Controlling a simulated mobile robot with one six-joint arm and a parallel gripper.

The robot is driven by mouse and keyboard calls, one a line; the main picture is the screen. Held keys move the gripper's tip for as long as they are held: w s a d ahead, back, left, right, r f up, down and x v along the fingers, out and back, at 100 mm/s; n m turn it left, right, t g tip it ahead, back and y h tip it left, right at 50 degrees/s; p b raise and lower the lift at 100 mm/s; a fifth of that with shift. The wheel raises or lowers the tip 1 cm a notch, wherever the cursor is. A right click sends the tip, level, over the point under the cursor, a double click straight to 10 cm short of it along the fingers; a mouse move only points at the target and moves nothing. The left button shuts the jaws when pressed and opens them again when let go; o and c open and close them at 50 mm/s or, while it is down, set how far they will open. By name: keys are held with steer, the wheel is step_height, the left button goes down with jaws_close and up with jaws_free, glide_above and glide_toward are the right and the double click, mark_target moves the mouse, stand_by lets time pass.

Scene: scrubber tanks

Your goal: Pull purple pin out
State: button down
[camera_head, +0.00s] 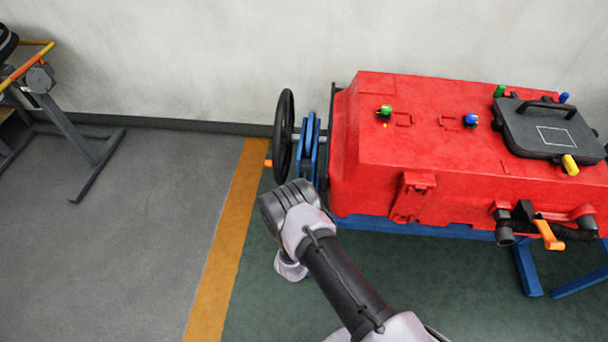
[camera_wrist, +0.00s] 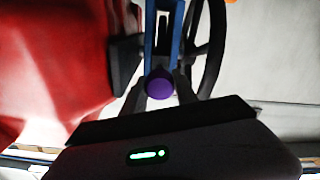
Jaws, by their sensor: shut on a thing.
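The purple pin (camera_wrist: 160,84) shows its round end in the middle of the wrist view, in front of a blue bracket (camera_wrist: 176,40). My gripper (camera_wrist: 161,92) is shut on the purple pin, with one dark finger on each side of it. The pin's shaft is hidden behind its round end, so how deep it sits cannot be told. In the head view the blue bracket (camera_head: 309,139) stands between the red tank (camera_head: 440,165) and a black handwheel (camera_head: 284,130). There my wrist is just below the bracket, and the pin and fingertips are hidden.
The black handwheel also shows in the wrist view (camera_wrist: 217,45), close right of my gripper. The red tank carries green and blue knobs, a dark lid (camera_head: 545,128) and an orange-handled valve (camera_head: 549,235). Grey floor to the left is clear up to a metal stand (camera_head: 75,140).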

steer(key=shift+s+f, duration=0.15)
steer(key=shift+f, duration=0.05)
steer(key=c, duration=1.4)
jaws_free()
steer(key=o, duration=0.4)
steer(key=shift+s+r, duration=0.1)
steer(key=shift+r, duration=0.05)
steer(key=shift+o, duration=0.2)
steer(key=s+p, duration=0.6)
steer(key=s, duration=1.1)
steer(key=shift+s+a, duration=0.25)
steer(key=shift+w, duration=0.1)
